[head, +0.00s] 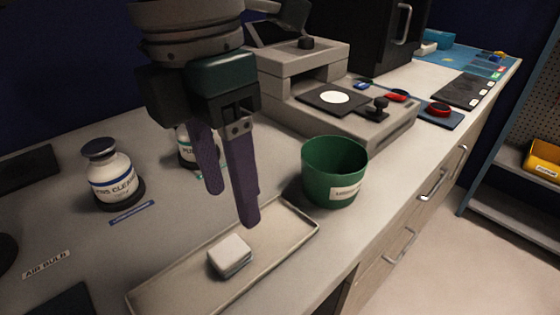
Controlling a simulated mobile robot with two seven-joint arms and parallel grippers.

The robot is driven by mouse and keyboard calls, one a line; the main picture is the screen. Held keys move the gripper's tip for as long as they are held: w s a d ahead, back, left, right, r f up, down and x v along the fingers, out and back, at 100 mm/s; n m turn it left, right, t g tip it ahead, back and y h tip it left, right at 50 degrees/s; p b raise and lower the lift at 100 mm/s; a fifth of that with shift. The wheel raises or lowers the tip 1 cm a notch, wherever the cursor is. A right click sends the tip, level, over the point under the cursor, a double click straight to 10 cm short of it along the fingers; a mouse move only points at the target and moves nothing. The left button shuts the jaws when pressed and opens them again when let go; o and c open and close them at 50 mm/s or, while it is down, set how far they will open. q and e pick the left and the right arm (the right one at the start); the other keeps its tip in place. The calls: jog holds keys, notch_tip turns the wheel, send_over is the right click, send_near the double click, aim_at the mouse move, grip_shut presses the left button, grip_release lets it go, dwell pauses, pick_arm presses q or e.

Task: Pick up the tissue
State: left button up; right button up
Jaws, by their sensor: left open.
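The tissue appears to be the small white folded square pad (230,255) lying in the shallow beige tray (165,296) at the front of the bench. My left gripper (232,208) points down with its two purple fingers apart and empty. Its fingertips are above and behind the pad, near the tray's back edge, and do not touch the pad. My right gripper is not in view.
A green bin (335,172) stands right behind the tray. A lens-cleaner bottle (108,176) stands at left, and another bottle (186,147) is partly hidden behind my gripper. A grey microscope-like instrument (350,115) stands at the back. The bench's front edge is close to the tray.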

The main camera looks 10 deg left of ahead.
pick_arm(q)
send_over(220, 255)
jog(key=w, duration=0.1)
jog(key=shift+y, duration=0.4)
jog(key=f, duration=0.4)
jog(key=shift+d+f, duration=0.1)
jog(key=shift+d, duration=0.2)
jog(key=f, duration=0.3)
jog(key=s+f+p, duration=0.1)
jog(key=f, duration=0.1)
jog(key=shift+a+f, duration=0.1)
jog(key=shift+a, duration=0.15)
jog(key=shift+f, duration=0.3)
jog(key=shift+c, duration=0.2)
grip_shut()
